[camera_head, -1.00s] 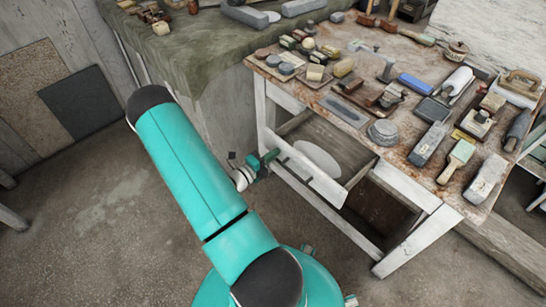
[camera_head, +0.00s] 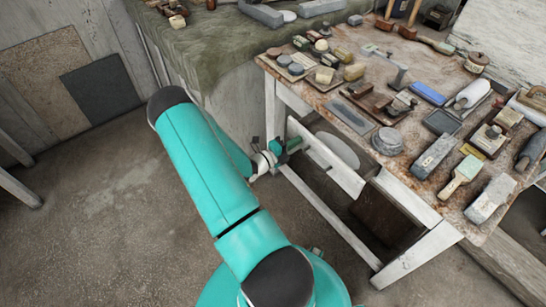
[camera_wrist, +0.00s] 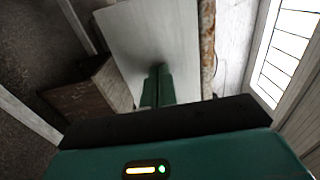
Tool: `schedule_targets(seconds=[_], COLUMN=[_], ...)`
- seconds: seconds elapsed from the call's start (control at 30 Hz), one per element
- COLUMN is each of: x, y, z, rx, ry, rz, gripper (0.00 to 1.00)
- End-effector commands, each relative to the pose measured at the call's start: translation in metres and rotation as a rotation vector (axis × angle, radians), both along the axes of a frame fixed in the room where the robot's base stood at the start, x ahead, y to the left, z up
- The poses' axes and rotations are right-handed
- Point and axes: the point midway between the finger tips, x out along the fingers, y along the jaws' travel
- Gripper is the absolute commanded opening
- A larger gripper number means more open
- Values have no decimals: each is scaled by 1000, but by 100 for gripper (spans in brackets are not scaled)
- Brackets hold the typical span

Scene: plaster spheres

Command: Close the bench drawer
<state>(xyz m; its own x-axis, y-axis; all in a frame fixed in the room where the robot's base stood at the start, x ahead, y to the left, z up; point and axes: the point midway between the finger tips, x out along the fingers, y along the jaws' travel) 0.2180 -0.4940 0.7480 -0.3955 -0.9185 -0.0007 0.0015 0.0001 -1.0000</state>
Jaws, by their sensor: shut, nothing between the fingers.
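The bench drawer's whitish front panel (camera_head: 326,160) stands out a little from under the bench top in the head view. A gap above it shows the drawer's inside, with a pale round thing (camera_head: 338,148) in it. The same panel (camera_wrist: 150,30) fills the upper middle of the wrist view. My gripper (camera_head: 298,144) is shut and empty, its tips at the outer face of the panel near its left end. In the wrist view the green fingers (camera_wrist: 157,76) are together against or very near the panel, with a dark shadow at the tips; exact contact is hard to tell.
The worktop (camera_head: 345,75) is crowded with tools, brushes and blocks. A brown box-like part (camera_head: 382,215) sits under the bench, right of the drawer. A cloth-covered table (camera_head: 215,45) stands behind on the left. The floor (camera_head: 110,215) left of my arm is clear.

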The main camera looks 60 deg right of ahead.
Motion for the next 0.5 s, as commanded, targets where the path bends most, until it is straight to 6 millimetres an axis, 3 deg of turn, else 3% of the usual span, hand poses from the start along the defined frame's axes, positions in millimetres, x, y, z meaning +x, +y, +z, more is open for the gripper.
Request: schedule_targets(seconds=[0.3,0.5], x=[-31,-43], y=[-69,-96], z=[0,0], rx=[-3,-2], ry=[3,2], rz=[-1,0], gripper=[0,0])
